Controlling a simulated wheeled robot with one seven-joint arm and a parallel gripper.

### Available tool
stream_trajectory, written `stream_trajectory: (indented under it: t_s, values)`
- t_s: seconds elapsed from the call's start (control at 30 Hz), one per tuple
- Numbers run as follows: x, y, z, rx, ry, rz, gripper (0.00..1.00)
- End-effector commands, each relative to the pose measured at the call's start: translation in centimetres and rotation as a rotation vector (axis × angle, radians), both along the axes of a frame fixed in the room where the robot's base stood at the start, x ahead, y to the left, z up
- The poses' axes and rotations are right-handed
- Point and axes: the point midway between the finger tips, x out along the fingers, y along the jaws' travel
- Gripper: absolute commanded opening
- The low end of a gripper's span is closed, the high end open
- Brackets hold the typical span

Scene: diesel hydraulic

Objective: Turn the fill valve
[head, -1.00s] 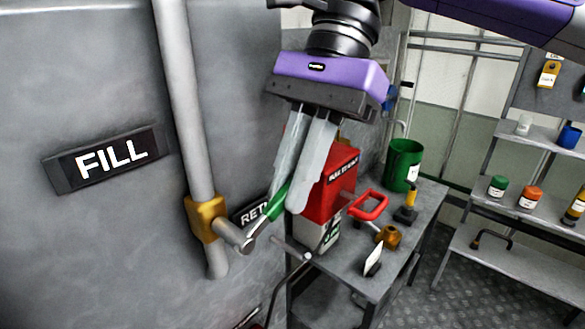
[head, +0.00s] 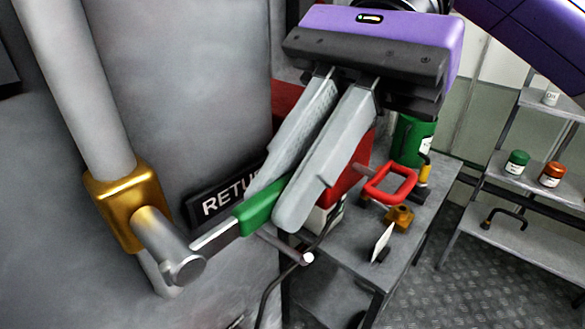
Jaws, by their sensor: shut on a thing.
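The fill valve has a brass body (head: 128,205) on a vertical grey pipe (head: 80,90), with a stub stem pointing toward me. Its lever, with a green grip (head: 262,206), points up and to the right from the stem. My gripper (head: 285,205) reaches down from the upper right, its two pale fingers shut on the green grip. The far end of the grip is hidden between the fingers. The FILL sign is out of view now; the RETURN sign (head: 225,200) is partly hidden behind the fingers.
A metal bench (head: 345,265) stands to the right, holding a red box, a red-handled valve (head: 390,183), a small brass fitting (head: 399,216), a white tag and a green canister (head: 413,140). Shelves with jars (head: 552,174) stand far right. A thin second lever (head: 295,252) lies just below the gripper.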

Motion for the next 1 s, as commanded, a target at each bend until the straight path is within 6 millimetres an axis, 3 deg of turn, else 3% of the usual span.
stream_trajectory:
  t_s: [0.2, 0.23, 0.33, 0.73, 1.0]
  values:
    - [0.1, 0.0, -0.1, -0.002, 0.0, -0.001, 0.0]
    - [0.1, 0.0, -0.1, -0.002, 0.0, -0.001, 0.13]
    - [0.1, 0.0, -0.1, -0.002, 0.0, -0.001, 0.32]
    - [0.4, -0.2, 0.2, 0.0, -0.001, -0.002, 0.33]
    - [3.0, -2.2, 2.6, 0.0, 0.0, -0.002, 0.33]
